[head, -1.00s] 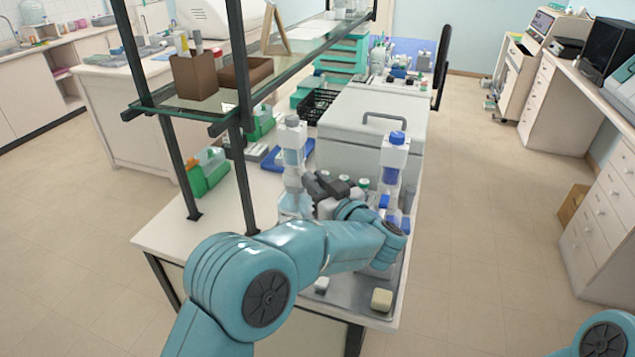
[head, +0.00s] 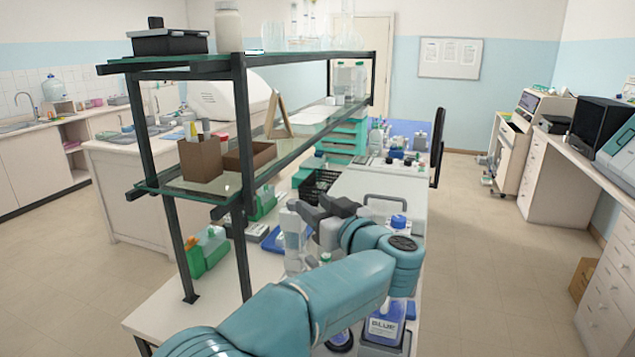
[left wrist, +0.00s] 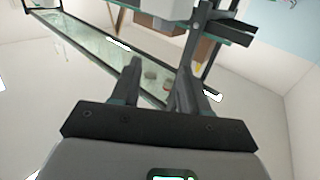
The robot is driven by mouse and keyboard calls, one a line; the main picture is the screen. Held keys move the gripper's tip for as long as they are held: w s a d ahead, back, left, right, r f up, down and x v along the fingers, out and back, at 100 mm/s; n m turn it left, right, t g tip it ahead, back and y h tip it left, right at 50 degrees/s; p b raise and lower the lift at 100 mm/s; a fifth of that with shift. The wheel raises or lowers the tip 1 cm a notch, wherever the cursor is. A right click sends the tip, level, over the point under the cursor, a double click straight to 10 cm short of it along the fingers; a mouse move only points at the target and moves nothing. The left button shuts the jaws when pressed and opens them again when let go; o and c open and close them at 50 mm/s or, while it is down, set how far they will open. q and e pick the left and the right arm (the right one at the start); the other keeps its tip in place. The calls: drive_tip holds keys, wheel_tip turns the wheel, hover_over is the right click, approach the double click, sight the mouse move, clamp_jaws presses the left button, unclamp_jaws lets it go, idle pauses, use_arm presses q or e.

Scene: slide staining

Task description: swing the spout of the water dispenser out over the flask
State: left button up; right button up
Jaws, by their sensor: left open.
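The water dispenser appears to be the clear, pale bottle with a light head (head: 291,240) left of my left gripper in the head view. Its spout cannot be made out. My left gripper (head: 311,206) is open and empty, at about the height of the dispenser's top and close beside it. I cannot tell whether they touch. In the left wrist view the two fingers (left wrist: 157,80) stand apart, and a white block (left wrist: 165,9) shows beyond them at the top. The flask cannot be made out and may be hidden behind my left arm. My right gripper is out of view.
A bottle labelled BLUE (head: 383,326) stands right of my forearm, below a blue-capped dispenser top (head: 398,222). A glass shelf rack (head: 238,150) rises close on the left. Green bottle holders (head: 208,250) sit on the left.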

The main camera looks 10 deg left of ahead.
use_arm(q)
wheel_tip(320, 180, up, 6)
drive_tip(key=shift+f+p, duration=0.1)
drive_tip(key=shift+p, duration=0.25)
drive_tip(key=shift+c, duration=0.3)
